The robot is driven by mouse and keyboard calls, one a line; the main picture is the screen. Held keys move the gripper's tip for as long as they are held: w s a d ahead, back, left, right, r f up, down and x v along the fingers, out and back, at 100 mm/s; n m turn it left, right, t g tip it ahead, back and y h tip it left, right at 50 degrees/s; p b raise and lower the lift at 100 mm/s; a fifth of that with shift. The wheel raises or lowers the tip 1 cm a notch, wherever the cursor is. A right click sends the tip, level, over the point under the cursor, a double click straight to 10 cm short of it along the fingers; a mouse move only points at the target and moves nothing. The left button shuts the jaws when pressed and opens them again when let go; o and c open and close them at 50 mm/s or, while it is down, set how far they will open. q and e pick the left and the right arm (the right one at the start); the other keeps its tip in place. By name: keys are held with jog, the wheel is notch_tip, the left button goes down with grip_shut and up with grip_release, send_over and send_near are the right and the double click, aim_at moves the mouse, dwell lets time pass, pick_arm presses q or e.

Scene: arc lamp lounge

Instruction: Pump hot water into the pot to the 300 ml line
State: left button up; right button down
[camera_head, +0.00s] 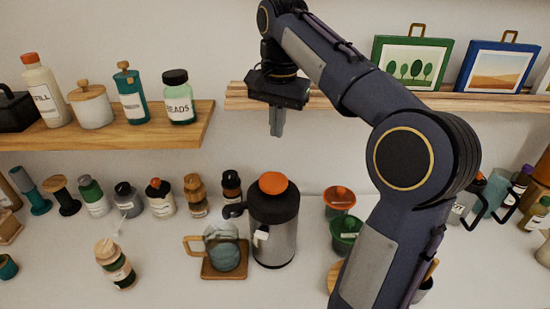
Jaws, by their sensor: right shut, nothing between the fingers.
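The pump flask (273,222) stands upright on the white counter, with a steel body, dark top and an orange pump button (273,183). Its dark spout (233,210) points left over the glass pot (225,250). The pot has a wooden handle on its left and sits on a square wooden board (209,271). The water level and the 300 ml line are too small to tell. My right gripper (277,130) is shut and empty, pointing down above the orange button and clear of it. My left gripper is not in view.
A wooden shelf (190,128) with jars is at the left, and another shelf (345,99) with framed pictures runs behind my right arm. Several small bottles line the wall. A banded wooden jar (116,264) stands front left; red (339,200) and green (345,232) containers stand right of the flask.

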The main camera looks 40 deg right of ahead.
aim_at(274, 179)
jog(key=m, duration=0.4)
jog(key=r+m+p, duration=0.1)
jog(key=m, duration=0.8)
jog(key=shift+w+d+r, duration=0.15)
jog(key=shift+w+d, duration=0.15)
jog(key=shift+d, duration=0.1)
jog(key=f, duration=1.4)
jog(key=shift+w+a, duration=0.15)
jog(key=shift+a, duration=0.2)
